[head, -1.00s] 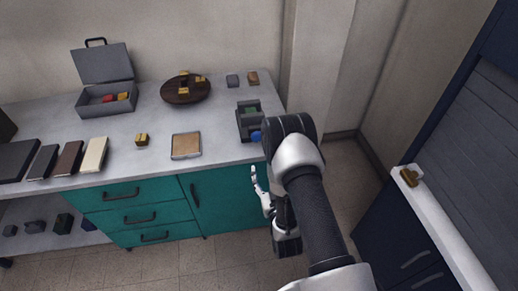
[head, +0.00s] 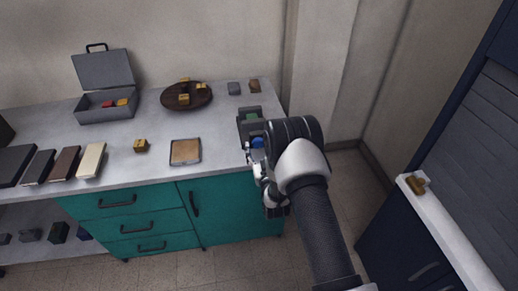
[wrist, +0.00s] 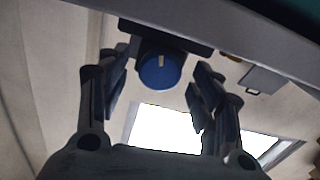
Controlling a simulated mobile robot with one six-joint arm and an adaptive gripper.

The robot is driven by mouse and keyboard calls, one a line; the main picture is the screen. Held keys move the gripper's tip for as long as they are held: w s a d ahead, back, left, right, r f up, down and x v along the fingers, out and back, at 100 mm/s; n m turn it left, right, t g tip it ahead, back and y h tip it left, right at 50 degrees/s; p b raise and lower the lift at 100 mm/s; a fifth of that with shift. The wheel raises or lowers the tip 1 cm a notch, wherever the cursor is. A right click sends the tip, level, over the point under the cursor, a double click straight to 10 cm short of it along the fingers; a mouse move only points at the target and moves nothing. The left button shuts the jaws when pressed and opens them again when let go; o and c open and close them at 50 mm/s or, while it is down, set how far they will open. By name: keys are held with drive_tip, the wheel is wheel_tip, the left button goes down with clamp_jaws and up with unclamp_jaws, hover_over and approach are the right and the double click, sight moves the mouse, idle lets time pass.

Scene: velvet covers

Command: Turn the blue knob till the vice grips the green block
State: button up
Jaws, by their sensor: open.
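The vice (head: 249,118) is a dark grey block at the right end of the counter. The green block (head: 251,117) sits between its jaws; I cannot tell whether they touch it. The blue knob (head: 257,142) is on the vice's front side, partly hidden by my arm. In the wrist view the blue knob (wrist: 160,72) shows a white mark pointing up. My gripper (wrist: 160,85) is open, with one finger on each side of the knob and gaps to both. In the head view my gripper (head: 254,160) is at the counter's front edge, below the knob.
The counter (head: 225,150) holds a square wooden-topped tray (head: 185,152), a yellow block (head: 140,145), a round brown tray (head: 170,98) and an open grey case (head: 107,105). Two small blocks lie behind the vice. A white ledge (head: 440,225) stands at right.

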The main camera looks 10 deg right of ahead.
drive_tip(key=shift+w, duration=0.75)
drive_tip(key=shift+c, duration=0.3)
drive_tip(key=c, duration=1)
drive_tip(key=shift+m, duration=3.2)
drive_tip(key=o, duration=1.1)
drive_tip(key=shift+c, duration=0.2)
